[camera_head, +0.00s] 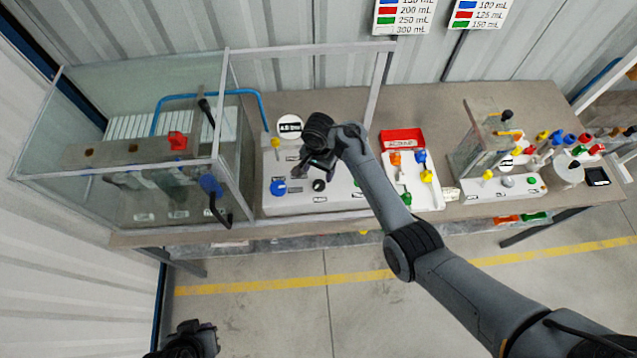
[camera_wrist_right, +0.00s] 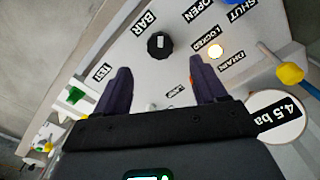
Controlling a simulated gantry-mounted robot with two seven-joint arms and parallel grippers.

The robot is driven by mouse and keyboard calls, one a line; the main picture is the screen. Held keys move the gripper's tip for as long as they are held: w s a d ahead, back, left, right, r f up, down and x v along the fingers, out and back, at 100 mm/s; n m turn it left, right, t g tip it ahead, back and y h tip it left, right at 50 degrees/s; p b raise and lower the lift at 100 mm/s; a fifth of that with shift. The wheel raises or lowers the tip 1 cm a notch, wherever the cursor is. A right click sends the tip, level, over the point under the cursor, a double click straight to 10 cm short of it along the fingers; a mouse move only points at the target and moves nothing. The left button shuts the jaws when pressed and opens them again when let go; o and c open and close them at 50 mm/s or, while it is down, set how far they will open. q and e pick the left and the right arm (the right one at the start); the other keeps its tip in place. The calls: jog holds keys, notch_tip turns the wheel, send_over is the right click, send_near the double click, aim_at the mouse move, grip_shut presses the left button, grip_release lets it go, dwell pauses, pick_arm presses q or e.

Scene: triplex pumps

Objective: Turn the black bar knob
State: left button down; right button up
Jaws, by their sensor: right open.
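The black bar knob (camera_head: 319,185) is a small round knob on the white panel (camera_head: 340,199) in the head view. In the right wrist view, the knob (camera_wrist_right: 159,45) sits near the BAR label, with a pale mark on it. My right gripper (camera_head: 313,168) is above the panel, just behind the knob in the head view. In the wrist view, its two dark fingers (camera_wrist_right: 160,75) are spread and empty, and the knob shows beyond and between their tips, apart from them. My left gripper (camera_head: 190,338) is partly visible at the bottom left; its jaws are unclear.
A blue knob (camera_head: 278,187), a yellow knob (camera_head: 275,143) and a 4.5 bar gauge (camera_wrist_right: 279,118) are near the black knob. A glass enclosure (camera_head: 135,90) stands left. A white tray (camera_head: 427,196) with coloured parts and a red bin (camera_head: 402,136) are right.

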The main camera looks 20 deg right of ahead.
aim_at(319, 185)
notch_tip(319, 185, down, 8)
jog(key=shift+f+b, duration=0.2)
jog(key=shift+b, duration=0.95)
jog(key=shift+c, duration=0.5)
jog(key=c, duration=1)
